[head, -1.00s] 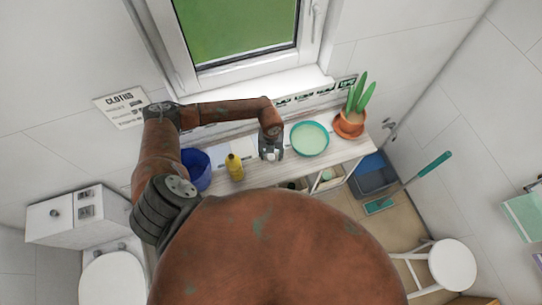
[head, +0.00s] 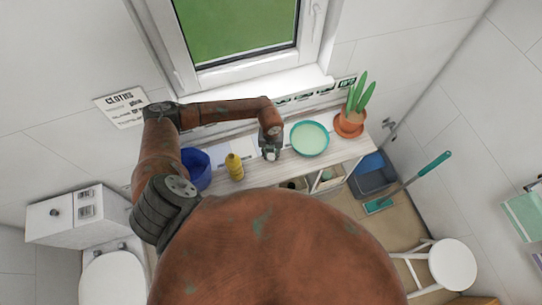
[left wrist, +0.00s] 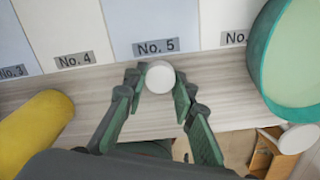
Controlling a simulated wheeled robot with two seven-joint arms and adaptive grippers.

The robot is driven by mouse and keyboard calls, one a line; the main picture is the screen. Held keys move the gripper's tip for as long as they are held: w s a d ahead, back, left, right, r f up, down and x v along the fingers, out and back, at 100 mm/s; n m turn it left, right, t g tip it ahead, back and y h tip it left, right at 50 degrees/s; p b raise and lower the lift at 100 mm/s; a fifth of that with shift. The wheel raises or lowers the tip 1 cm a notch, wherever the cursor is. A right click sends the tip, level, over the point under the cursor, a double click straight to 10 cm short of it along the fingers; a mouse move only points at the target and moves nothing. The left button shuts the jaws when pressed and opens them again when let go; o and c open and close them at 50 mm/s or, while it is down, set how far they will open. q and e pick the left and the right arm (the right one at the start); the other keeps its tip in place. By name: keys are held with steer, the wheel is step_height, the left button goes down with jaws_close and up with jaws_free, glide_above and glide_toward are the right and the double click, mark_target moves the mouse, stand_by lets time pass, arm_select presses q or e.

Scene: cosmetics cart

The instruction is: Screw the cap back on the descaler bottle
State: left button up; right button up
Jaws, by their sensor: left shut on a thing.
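The yellow descaler bottle (head: 235,167) stands upright on the light wooden counter, between the blue bucket and my left gripper. Its yellow side also shows at the left edge of the left wrist view (left wrist: 35,120); its top is too small to read clearly. My left gripper (head: 270,155) is just right of the bottle, over the counter. In the left wrist view its fingertips are shut on a round white cap (left wrist: 160,77), which faces the camera. The cap is apart from the bottle. I cannot tell whether it still touches the counter. My right gripper is not in view.
A teal round bowl (head: 310,139) sits close right of my left gripper, with a potted plant (head: 350,121) beyond it. A blue bucket (head: 196,170) stands left of the bottle. Numbered pale panels (left wrist: 152,20) lie along the counter's back. Open compartments (head: 326,180) lie below the front edge.

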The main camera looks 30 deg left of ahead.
mark_target(272, 157)
arm_select(q)
steer(key=shift+r, duration=0.15)
steer(key=shift+r, duration=0.3)
steer(key=shift+d+r+b, duration=0.25)
steer(key=shift+r+b, duration=0.65)
steer(key=shift+r, duration=0.35)
steer(key=s+d+r+b, duration=0.3)
steer(key=d+r, duration=0.6)
steer(key=d, duration=0.4)
steer(key=shift+s+r, duration=0.3)
steer(key=shift+s, duration=0.3)
steer(key=shift+b, duration=0.3)
